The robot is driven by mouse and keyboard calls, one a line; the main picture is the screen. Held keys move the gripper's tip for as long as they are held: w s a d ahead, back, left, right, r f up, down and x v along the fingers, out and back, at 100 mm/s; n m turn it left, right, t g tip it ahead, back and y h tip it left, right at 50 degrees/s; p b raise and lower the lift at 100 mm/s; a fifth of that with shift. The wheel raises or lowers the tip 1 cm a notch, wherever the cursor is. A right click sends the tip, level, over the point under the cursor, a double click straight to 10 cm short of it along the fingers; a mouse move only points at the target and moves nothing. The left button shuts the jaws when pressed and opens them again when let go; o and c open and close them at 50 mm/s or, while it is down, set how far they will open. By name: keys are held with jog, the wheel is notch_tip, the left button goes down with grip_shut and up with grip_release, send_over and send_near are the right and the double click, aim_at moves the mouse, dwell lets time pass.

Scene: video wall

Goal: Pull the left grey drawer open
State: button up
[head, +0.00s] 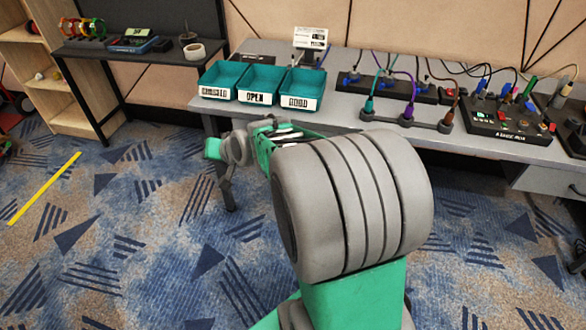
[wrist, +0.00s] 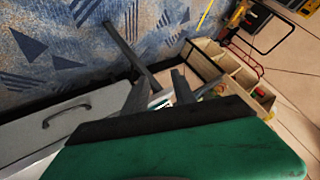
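A light grey drawer front (wrist: 40,135) with a curved metal handle (wrist: 66,116) shows at the lower left of the wrist view, which looks tilted. It is probably the left drawer; whether it is fully shut is unclear. In the head view my arm covers that part of the desk front. My gripper (wrist: 158,80) shows two dark fingers standing apart, with nothing seen between them. In the wrist view it is to the right of the handle and apart from it. Another grey drawer (head: 545,181) is at the right edge of the head view.
The grey desk (head: 340,108) carries teal bins (head: 258,82), a cable box (head: 500,117) and plugged cables. A dark side table (head: 120,52) and a wooden shelf (head: 70,118) stand at the left. Carpet (head: 130,240) at the left is mostly clear.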

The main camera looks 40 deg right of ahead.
jog(key=w+d+f+m+t+b, duration=0.2)
jog(key=w+d+f+m+b, duration=0.2)
jog(key=d+f, duration=0.45)
jog(key=s+d+f+m+t+h+b, duration=0.25)
jog(key=d+f+m+h+b, duration=0.35)
jog(key=d, duration=0.5)
jog(key=s+d+f+m+t+h+b, duration=0.25)
jog(key=d+f+m+h+b, duration=0.2)
jog(key=d+f+m, duration=0.4)
jog(key=shift+n, duration=0.75)
jog(key=w+d+r, duration=0.1)
jog(key=w, duration=0.1)
jog(key=w+d+r, duration=0.1)
jog(key=w+d, duration=0.1)
jog(key=w+d+r, duration=0.1)
jog(key=d, duration=0.1)
jog(key=shift+w+d, duration=0.1)
jog(key=shift+w, duration=0.3)
jog(key=shift+g+y, duration=0.25)
jog(key=shift+g, duration=0.05)
grip_shut()
